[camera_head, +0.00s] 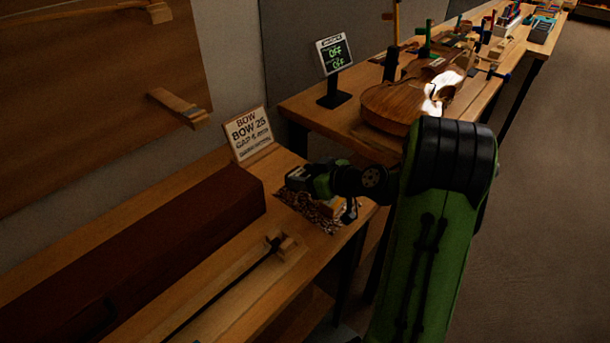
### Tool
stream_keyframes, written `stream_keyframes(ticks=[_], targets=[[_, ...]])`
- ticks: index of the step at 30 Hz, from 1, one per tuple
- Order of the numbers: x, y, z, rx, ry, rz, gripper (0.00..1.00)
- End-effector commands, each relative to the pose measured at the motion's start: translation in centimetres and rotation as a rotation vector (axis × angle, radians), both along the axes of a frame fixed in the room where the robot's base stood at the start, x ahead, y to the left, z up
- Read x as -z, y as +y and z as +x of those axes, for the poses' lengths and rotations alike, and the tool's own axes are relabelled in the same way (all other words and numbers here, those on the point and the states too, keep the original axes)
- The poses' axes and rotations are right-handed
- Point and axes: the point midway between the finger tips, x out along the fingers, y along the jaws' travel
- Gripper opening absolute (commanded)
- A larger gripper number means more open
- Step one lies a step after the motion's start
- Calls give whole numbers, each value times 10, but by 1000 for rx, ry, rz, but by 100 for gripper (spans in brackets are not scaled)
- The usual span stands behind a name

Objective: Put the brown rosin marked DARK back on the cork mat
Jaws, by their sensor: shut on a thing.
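The speckled brown cork mat (303,206) lies on the wooden bench near its front edge, partly covered by my arm. My gripper (348,213) is low over the mat's right side, near the bench edge. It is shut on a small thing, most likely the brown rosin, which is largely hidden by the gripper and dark. No DARK mark can be read. A small amber-yellow patch (331,206) shows beside the gripper over the mat; I cannot tell what it is. Whether the held thing touches the mat cannot be told.
A long dark red case (150,242) and a bow (225,287) lie to the left. Floor is open at right.

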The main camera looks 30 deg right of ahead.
Motion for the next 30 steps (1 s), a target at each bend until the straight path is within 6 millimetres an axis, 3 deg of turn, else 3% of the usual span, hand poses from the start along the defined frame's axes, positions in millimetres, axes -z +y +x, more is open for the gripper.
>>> stream_keyframes(ticks=[30], targets=[[8,0,0,0,0,0,24]])
